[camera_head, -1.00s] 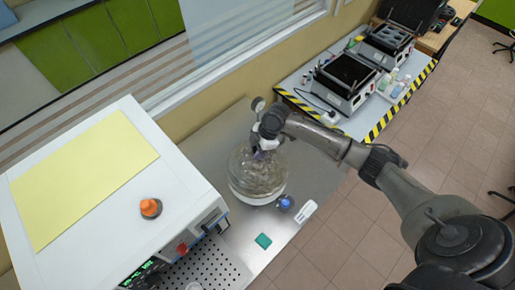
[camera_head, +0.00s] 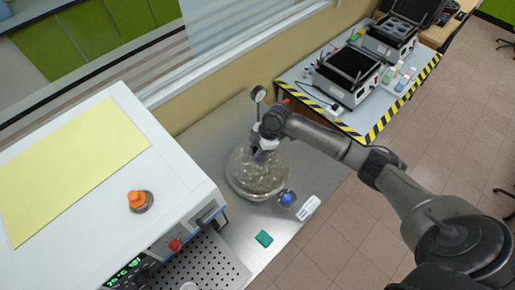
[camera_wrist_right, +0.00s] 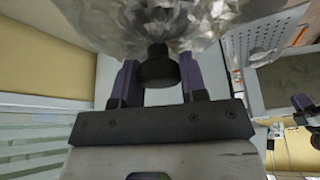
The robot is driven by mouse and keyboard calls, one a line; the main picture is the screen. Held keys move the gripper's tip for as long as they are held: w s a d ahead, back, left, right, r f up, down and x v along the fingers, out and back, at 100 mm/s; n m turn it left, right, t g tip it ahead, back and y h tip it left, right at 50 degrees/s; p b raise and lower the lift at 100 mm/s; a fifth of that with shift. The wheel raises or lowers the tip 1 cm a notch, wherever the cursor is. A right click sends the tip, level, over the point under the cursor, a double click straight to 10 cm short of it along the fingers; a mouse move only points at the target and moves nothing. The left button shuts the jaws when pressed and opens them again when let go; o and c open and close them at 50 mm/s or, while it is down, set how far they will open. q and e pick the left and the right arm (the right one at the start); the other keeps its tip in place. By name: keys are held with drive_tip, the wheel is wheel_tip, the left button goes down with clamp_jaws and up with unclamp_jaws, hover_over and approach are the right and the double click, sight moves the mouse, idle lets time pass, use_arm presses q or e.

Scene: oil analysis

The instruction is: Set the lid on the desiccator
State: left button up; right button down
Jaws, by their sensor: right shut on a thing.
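The clear glass desiccator lid (camera_head: 272,174) is at the middle of the metal bench in the head view, directly over the desiccator's base (camera_head: 248,195). The base is mostly covered by the glass, and I cannot tell whether the lid rests fully on it. My right gripper (camera_head: 260,151) is above the lid, pointing down, shut on its knob. In the right wrist view, the black knob (camera_wrist_right: 158,68) sits between the two fingers, with the faceted glass beyond it.
A blue-topped round item (camera_head: 287,198) and a white labelled item (camera_head: 308,208) lie close beside the desiccator. A white instrument (camera_head: 165,195) stands at left. A gauge (camera_head: 259,94) rises behind the gripper.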

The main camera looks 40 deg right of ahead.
idle(0.5)
drive_tip(key=shift+f, duration=0.5)
drive_tip(key=c, duration=0.8)
unclamp_jaws()
drive_tip(key=shift+o, duration=1.1)
drive_tip(key=shift+f, duration=0.1)
